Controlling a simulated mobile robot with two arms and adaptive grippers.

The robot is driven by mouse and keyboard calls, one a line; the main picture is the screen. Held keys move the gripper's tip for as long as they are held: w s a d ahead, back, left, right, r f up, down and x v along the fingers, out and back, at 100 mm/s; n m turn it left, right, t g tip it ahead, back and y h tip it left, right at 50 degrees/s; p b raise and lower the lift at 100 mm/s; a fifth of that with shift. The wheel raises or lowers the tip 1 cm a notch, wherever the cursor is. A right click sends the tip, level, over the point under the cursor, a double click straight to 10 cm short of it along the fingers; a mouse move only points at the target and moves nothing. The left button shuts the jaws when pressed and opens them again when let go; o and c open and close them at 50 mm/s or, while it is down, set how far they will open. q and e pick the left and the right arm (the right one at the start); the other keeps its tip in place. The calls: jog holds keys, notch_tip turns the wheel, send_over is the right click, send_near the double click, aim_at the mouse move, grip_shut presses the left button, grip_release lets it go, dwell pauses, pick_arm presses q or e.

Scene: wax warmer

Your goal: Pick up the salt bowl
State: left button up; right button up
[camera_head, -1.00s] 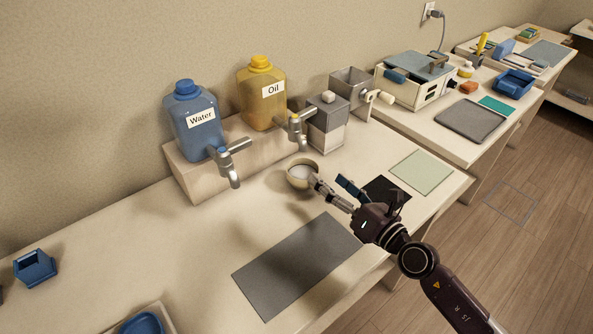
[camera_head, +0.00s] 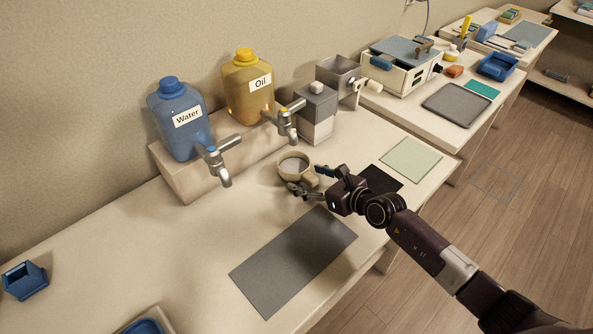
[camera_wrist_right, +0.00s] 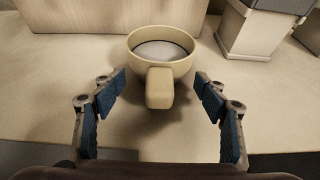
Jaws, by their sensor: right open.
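The salt bowl (camera_head: 292,162) is a cream cup-like bowl with a stubby handle and pale contents. It stands upright on the counter below the oil tap. In the right wrist view the bowl (camera_wrist_right: 181,69) is centred just beyond my fingertips, its handle pointing back toward me between the fingers. My right gripper (camera_head: 310,181) is open and low over the counter, its fingers on either side of the handle. In the wrist view the open right gripper (camera_wrist_right: 160,88) shows gaps on both sides of the handle. My left gripper is not in view.
The water jug (camera_head: 180,118) and oil jug (camera_head: 248,95) stand on a raised block behind, their taps overhanging the counter. A grey-and-white box (camera_head: 316,112) is right of the bowl. A dark grey mat (camera_head: 293,262) lies in front. Counter left of the bowl is clear.

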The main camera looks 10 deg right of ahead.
jog(key=shift+x, duration=0.8)
jog(key=c, duration=1.3)
jog(key=shift+r, duration=0.1)
jog(key=shift+c, duration=1.2)
